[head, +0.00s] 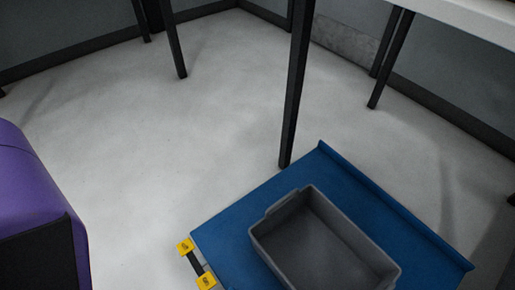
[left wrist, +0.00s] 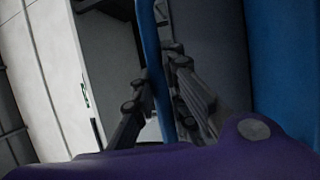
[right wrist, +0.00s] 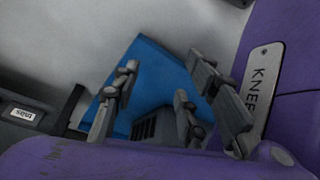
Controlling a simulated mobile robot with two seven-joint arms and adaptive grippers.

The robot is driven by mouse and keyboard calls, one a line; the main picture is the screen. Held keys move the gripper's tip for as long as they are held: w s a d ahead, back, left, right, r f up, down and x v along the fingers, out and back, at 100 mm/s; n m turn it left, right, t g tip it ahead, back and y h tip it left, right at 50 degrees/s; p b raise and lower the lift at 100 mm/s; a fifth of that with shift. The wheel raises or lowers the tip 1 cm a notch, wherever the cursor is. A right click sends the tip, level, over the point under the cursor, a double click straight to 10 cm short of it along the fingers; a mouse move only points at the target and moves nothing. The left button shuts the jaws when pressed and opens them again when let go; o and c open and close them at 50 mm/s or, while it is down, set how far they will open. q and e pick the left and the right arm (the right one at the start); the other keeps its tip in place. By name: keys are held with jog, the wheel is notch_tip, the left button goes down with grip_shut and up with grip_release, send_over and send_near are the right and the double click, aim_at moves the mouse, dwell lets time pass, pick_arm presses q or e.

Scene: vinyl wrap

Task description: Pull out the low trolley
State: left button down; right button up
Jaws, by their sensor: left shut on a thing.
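The low trolley (head: 235,228) is a flat blue deck with a raised edge at its far side, low on the floor at the lower right of the head view. A grey open bin (head: 320,250) sits on it. My left gripper (left wrist: 161,85) is shut on a thin blue strip (left wrist: 154,45) of the trolley, one finger on each side. My right gripper (right wrist: 157,92) is open and empty, with the blue trolley (right wrist: 150,75) beyond its fingers. Neither gripper shows in the head view.
A dark table leg (head: 295,90) stands close to the trolley's far corner, under a white tabletop (head: 465,18). A black piece with yellow labels (head: 196,262) lies at the trolley's left edge. The pale floor (head: 150,130) to the left is clear.

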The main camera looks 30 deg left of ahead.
pick_arm(q)
jog(key=shift+r, duration=0.1)
jog(key=c, duration=1.7)
grip_release()
jog(key=shift+c, duration=0.2)
jog(key=v, duration=1.2)
